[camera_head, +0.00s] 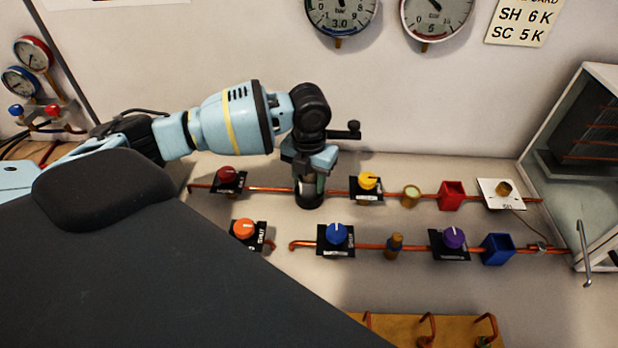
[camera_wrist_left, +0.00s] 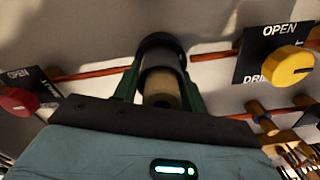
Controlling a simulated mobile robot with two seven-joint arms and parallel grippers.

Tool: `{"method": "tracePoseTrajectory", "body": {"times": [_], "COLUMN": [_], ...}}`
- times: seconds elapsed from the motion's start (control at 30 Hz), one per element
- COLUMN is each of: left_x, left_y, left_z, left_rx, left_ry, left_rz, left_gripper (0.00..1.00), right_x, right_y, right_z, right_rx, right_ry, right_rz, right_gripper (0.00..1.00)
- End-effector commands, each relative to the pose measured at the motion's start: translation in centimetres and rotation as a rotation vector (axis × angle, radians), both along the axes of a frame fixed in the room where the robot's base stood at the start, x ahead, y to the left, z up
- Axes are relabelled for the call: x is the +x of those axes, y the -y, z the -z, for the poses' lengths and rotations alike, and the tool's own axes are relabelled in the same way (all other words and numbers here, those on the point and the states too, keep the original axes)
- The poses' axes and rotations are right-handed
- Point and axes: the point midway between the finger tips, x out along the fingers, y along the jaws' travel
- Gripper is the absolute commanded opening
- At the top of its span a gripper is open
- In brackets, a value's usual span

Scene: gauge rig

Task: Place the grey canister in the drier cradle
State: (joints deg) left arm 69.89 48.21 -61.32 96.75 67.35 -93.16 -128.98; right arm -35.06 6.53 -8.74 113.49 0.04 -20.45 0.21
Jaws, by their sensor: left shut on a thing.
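My left gripper (camera_head: 311,174) is over the upper copper pipe, pointing down at the dark round drier cradle (camera_head: 310,200). In the left wrist view the green fingers of my left gripper (camera_wrist_left: 160,92) are shut on the grey canister (camera_wrist_left: 160,62), whose tan end (camera_wrist_left: 162,90) faces the camera. The canister's far part lies within the outline of the dark cradle (camera_wrist_left: 160,42). It looks upright in line with it, but I cannot tell how deep it sits. In the head view the gripper mostly hides the canister. My right gripper is not in view.
A red knob (camera_head: 228,174) is left of the cradle and a yellow knob (camera_head: 367,181) is right. The lower pipe carries a blue knob (camera_head: 337,235) and a purple knob (camera_head: 454,238). Red (camera_head: 452,195) and blue (camera_head: 497,249) blocks stand right. A glass-sided cabinet (camera_head: 585,150) bounds the right.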

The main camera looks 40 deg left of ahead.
Motion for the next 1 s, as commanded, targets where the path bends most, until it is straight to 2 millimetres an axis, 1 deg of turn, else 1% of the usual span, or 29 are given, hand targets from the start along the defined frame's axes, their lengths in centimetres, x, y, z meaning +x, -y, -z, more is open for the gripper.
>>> {"method": "tracePoseTrajectory", "body": {"times": [0.2, 0.23, 0.37, 0.4, 0.67, 0.77, 0.87, 1.0], "left_x": [0.0, 0.0, 0.0, 0.0, 0.0, 0.0, 0.1, 0.1], "left_y": [0.0, 0.0, 0.0, 0.0, 0.0, 0.0, 0.0, 0.0], "left_z": [0.3, 0.3, 0.2, 0.2, 0.2, -0.4, -1.6, -4.3], "left_rx": [0.000, 0.000, 0.000, 0.000, 0.000, 0.000, 0.000, 0.000], "left_ry": [0.001, 0.000, 0.001, 0.000, 0.000, 0.001, 0.004, 0.005], "left_rz": [0.000, 0.000, 0.000, 0.000, 0.000, 0.000, 0.000, 0.001], "left_gripper": [0.12, 0.44, 0.61, 0.64, 0.64, 0.64, 0.64, 0.64], "right_x": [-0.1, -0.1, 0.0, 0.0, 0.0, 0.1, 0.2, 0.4], "right_y": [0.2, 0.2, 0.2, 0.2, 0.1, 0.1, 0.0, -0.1], "right_z": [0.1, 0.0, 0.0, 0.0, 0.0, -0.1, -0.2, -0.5], "right_rx": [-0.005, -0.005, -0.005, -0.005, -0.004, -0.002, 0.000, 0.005], "right_ry": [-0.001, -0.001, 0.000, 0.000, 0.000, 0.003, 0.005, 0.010], "right_rz": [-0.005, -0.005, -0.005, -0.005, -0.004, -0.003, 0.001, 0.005], "right_gripper": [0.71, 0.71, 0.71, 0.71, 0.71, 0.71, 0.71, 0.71]}}
